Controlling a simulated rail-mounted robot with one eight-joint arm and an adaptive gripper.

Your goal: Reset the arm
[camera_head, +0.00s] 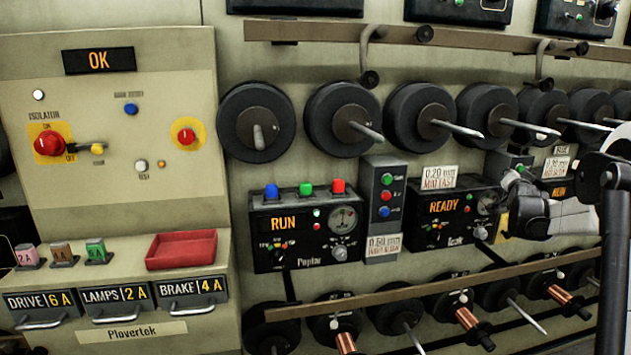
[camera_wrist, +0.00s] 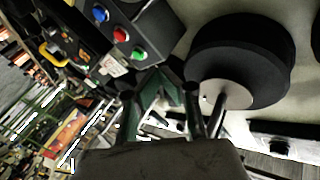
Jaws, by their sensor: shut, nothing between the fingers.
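My arm reaches in from the right edge of the head view. My gripper (camera_head: 510,188) is in front of the wall, just right of the READY panel (camera_head: 443,215). In the wrist view the green fingers of my gripper (camera_wrist: 168,80) come together at the tips, shut with nothing between them. A large black spool (camera_wrist: 240,60) with a metal spindle is close on the right of the fingers there. A button box (camera_wrist: 120,38) with blue, red and green buttons is at the upper left. I cannot tell the gap between fingers and wall.
A row of black spools (camera_head: 350,120) with protruding spindles runs along the wall. Below are a RUN panel (camera_head: 292,232), a rail (camera_head: 400,297) and copper-wound spools (camera_head: 467,318). A cabinet (camera_head: 120,185) with an isolator knob (camera_head: 49,143), red tray (camera_head: 181,250) and labelled drawers stands left.

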